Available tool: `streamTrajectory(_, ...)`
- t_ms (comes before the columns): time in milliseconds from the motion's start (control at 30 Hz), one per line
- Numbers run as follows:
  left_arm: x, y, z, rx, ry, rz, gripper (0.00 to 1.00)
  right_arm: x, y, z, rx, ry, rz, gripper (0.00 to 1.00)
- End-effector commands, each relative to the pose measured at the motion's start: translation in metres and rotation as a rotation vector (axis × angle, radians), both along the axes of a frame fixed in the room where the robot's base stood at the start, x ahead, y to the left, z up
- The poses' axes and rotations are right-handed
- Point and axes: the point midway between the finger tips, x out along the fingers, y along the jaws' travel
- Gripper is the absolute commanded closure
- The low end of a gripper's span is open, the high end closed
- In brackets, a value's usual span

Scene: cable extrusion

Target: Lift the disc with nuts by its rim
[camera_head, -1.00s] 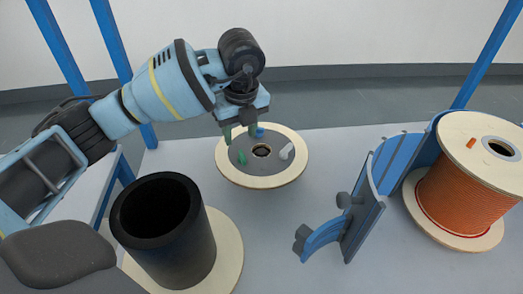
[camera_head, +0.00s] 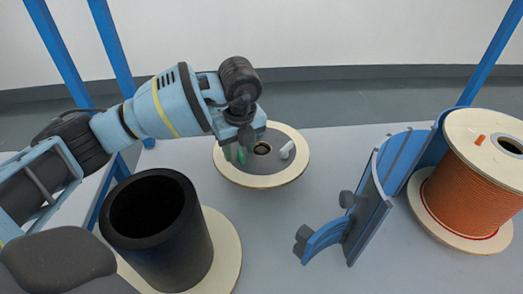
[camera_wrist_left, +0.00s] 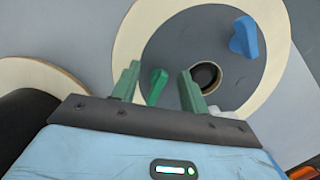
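The disc (camera_head: 258,181) lies flat on the table, with a wide cream rim, grey middle and centre hole. It carries a green nut (camera_wrist_left: 156,86), a blue nut (camera_wrist_left: 245,37) and a white nut (camera_head: 287,150). The blue nut is hidden behind my gripper in the head view. My left gripper (camera_head: 238,149) is open over the disc's left part. In the left wrist view its two green fingers (camera_wrist_left: 158,85) stand apart with the green nut showing between them. I cannot tell whether they touch anything. My right gripper is in neither view.
A black hollow cylinder (camera_head: 180,245) stands on a cream disc (camera_head: 228,245) at the front left. A blue curved holder (camera_head: 368,215) stands right of the disc. An orange cable spool (camera_head: 465,190) stands at the far right. The table between disc and holder is clear.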

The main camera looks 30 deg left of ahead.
Motion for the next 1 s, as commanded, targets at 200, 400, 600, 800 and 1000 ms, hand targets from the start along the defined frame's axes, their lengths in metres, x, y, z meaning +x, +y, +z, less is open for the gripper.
streamTrajectory(200, 0.000, 0.000, 0.001, 0.000, 0.000, 0.000, 0.84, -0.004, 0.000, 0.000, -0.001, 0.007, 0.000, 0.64)
streamTrajectory(400, 0.000, 0.000, 0.001, -0.001, -0.001, 0.000, 1.00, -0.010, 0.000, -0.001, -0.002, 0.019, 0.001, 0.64)
streamTrajectory(600, 0.000, 0.000, 0.001, -0.001, -0.003, 0.000, 1.00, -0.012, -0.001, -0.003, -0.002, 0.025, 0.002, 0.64)
streamTrajectory(800, 0.001, 0.000, 0.014, -0.002, -0.006, 0.000, 1.00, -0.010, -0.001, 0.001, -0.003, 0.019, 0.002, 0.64)
streamTrajectory(1000, 0.001, 0.000, 0.056, -0.002, -0.009, 0.000, 1.00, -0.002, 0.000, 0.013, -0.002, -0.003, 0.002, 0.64)
